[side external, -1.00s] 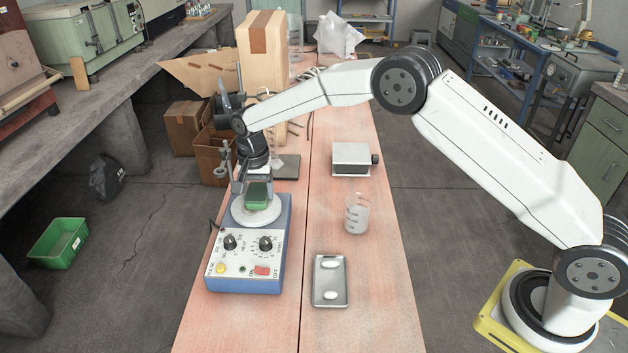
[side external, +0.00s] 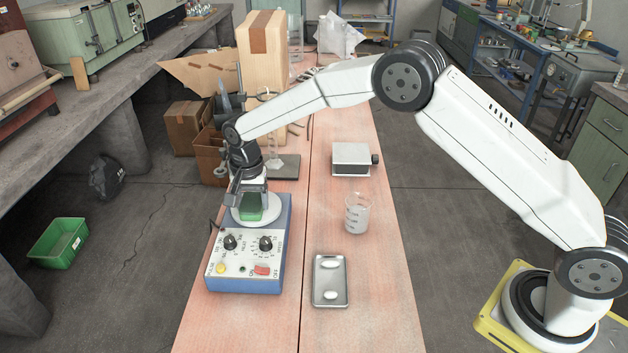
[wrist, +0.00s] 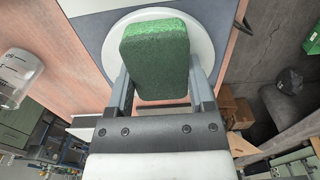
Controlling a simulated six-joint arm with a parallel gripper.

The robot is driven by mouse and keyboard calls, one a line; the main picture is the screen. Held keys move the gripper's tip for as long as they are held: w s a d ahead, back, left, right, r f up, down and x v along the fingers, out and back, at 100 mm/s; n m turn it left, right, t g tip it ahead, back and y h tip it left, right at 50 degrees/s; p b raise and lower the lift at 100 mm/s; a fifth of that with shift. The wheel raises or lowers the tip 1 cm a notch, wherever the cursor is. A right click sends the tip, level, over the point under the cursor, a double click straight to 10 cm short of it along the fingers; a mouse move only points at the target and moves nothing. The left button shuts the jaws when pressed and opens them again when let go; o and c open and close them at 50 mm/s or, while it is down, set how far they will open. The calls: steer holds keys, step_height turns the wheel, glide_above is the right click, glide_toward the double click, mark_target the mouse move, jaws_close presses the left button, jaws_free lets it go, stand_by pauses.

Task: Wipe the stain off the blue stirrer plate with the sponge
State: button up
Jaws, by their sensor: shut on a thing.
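The blue stirrer plate (side external: 249,270) stands on the bench at the left, with knobs on its front panel and a round white top plate (side external: 272,211). My gripper (side external: 250,200) is shut on the green sponge (side external: 250,208) and holds it at the top plate. In the wrist view the sponge (wrist: 160,60) sits between the two fingers, over the white top plate (wrist: 113,40). I cannot tell whether the sponge touches the plate. No stain shows; the sponge and gripper hide part of the top.
A glass beaker (side external: 357,214) stands right of the stirrer plate. A white box with a dark knob (side external: 351,159) and a stand with a dark base (side external: 285,168) are behind. The front right bench is clear.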

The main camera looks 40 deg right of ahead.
steer(key=shift+w+d, duration=1.95)
steer(key=shift+d, duration=0.05)
steer(key=shift+s+a, duration=2.7)
steer(key=shift+w+r, duration=0.1)
steer(key=shift+r, duration=3.95)
